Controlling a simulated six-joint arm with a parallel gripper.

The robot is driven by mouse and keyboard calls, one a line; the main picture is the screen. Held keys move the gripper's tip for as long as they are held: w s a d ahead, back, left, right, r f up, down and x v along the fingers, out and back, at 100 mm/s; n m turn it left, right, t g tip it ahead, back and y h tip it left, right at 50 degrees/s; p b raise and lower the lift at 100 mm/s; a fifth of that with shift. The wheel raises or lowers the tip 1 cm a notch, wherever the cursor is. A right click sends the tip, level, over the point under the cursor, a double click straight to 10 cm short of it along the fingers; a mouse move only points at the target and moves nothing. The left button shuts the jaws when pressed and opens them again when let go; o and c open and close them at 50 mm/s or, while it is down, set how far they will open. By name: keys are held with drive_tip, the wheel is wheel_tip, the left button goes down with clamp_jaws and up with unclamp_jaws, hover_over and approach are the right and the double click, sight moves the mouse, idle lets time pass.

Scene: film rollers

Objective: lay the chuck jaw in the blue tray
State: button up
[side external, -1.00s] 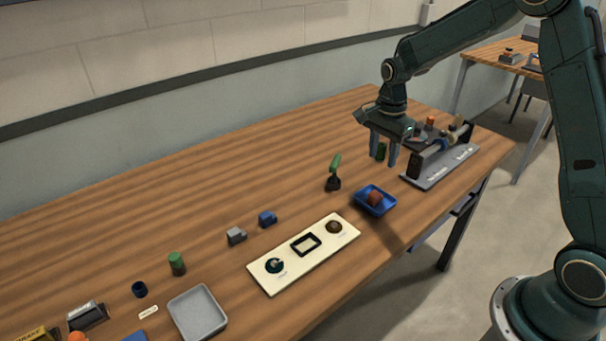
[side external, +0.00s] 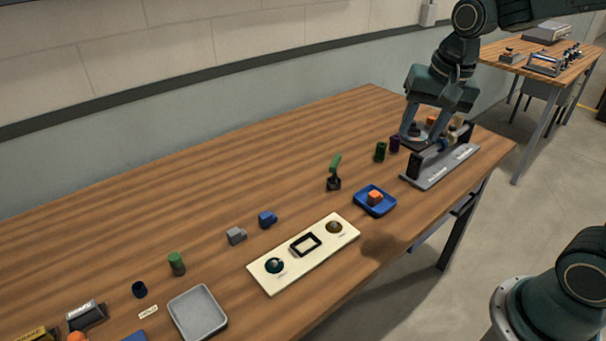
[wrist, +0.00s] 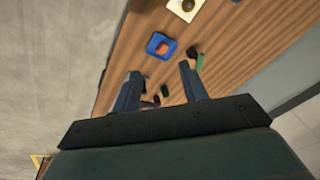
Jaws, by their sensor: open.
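The blue tray (side external: 386,209) stands on the table near its front edge, right of the cream board. An orange-red block (side external: 375,197) lies in it; I cannot tell whether this is the chuck jaw. A grey stepped block (side external: 236,236) and a similar blue block (side external: 267,220) sit on the table to the left. My gripper (side external: 424,133) is open, right of and behind the tray, over the back of the grey roller stand. Nothing shows between the fingers. In the wrist view the tray (wrist: 152,52) and its block lie beyond the fingertips (wrist: 160,74).
The roller stand (side external: 432,180) fills the table's right end. Green and purple cylinders (side external: 395,144) stand close left of my gripper. A green-handled tool (side external: 334,175) stands behind the tray. The cream board (side external: 285,274) and a grey tray (side external: 184,302) lie left.

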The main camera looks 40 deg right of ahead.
drive_tip(key=s+a+r+n+t, duration=0.1)
drive_tip(key=s+a+n, duration=0.1)
drive_tip(key=s+n, duration=0.2)
drive_tip(key=s+a+r+n+t, duration=0.1)
drive_tip(key=s+n, duration=0.4)
drive_tip(key=s, duration=0.6)
drive_tip(key=shift+a+r+t, duration=0.35)
drive_tip(key=shift+a+t, duration=0.05)
idle(0.5)
